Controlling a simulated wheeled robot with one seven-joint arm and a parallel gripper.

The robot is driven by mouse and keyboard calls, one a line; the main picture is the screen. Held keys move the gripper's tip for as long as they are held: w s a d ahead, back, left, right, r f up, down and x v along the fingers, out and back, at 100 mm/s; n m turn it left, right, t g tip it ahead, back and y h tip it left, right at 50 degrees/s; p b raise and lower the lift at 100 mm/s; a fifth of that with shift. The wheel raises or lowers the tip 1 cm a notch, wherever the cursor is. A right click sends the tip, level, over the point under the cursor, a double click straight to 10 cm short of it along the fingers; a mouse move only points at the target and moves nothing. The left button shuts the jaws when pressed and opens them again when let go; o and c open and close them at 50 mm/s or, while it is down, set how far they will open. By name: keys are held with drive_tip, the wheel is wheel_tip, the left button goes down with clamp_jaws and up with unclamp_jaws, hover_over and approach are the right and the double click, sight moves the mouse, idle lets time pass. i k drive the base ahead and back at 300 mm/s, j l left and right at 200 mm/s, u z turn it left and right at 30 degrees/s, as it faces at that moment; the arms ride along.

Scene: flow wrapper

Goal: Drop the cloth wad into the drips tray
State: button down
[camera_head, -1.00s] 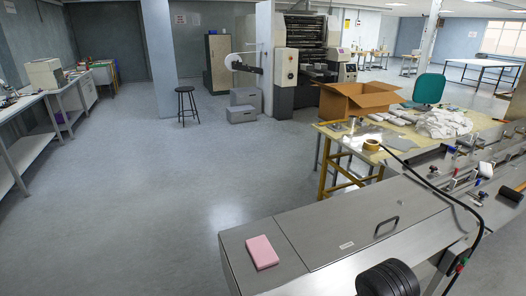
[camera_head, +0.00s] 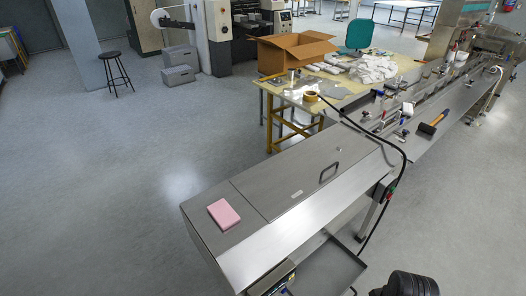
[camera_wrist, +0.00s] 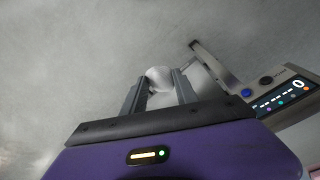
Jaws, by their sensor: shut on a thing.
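In the wrist view, my gripper (camera_wrist: 161,85) has its two dark fingers closed on the cloth wad (camera_wrist: 158,75), a small whitish lump between the fingertips. The grey floor shows behind it. In the head view, a shallow grey metal tray (camera_head: 332,266), which looks like the drips tray, juts out low beside the near side of the steel machine. Its near part is cut off by the picture's lower edge. My gripper and the wad do not show in the head view.
A control panel with a lit display (camera_wrist: 282,98) and a metal bracket (camera_wrist: 212,62) are close to the right of my fingers. A pink pad (camera_head: 223,214) lies on the steel machine cover (camera_head: 290,175). A black cable (camera_head: 400,180) hangs near the tray.

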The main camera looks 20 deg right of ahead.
sight(317, 266)
drive_tip(key=i, duration=0.9)
